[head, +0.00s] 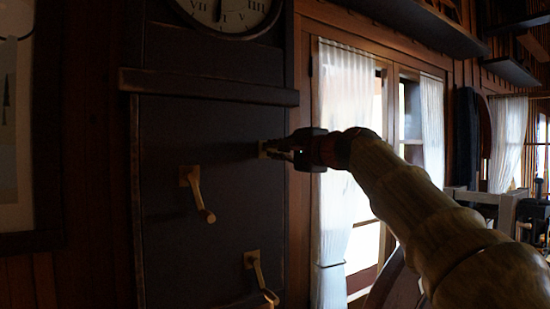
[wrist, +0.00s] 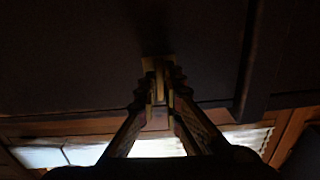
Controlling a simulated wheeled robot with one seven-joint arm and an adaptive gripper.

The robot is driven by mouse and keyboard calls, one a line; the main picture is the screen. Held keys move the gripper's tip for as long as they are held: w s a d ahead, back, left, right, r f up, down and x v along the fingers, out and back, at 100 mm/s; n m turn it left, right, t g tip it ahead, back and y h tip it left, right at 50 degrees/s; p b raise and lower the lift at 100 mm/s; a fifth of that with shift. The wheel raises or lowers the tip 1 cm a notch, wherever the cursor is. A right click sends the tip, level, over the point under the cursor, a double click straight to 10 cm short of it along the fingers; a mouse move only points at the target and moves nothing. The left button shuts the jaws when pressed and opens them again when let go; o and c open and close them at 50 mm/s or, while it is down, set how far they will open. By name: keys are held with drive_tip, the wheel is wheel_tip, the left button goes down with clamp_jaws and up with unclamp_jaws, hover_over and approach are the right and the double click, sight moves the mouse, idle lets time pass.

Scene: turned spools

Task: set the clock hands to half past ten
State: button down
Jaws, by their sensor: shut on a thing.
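The clock (head: 240,14) is at the top of the dark case in the head view. Only the lower part of its pale dial shows; one dark hand points down near the VI, and the rest is cut off. My gripper (head: 278,153) is at the upper right of the panel below, shut on a brass crank (head: 263,149). The wrist view shows the fingers (wrist: 160,90) closed around this crank (wrist: 157,65), with its mount on the dark panel. The fingers hide most of its handle.
A second brass crank (head: 195,190) sticks out at the panel's middle left, a third (head: 258,272) lower down. A ledge (head: 205,87) crosses the case below the clock. A curtained glass door (head: 345,130) stands to the right, a framed picture (head: 45,236) to the left.

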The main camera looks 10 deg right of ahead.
drive_tip(key=shift+n+b, duration=0.3)
drive_tip(key=shift+n, duration=0.4)
drive_tip(key=c, duration=2)
unclamp_jaws()
drive_tip(key=shift+s, duration=0.1)
drive_tip(key=v, duration=1.2)
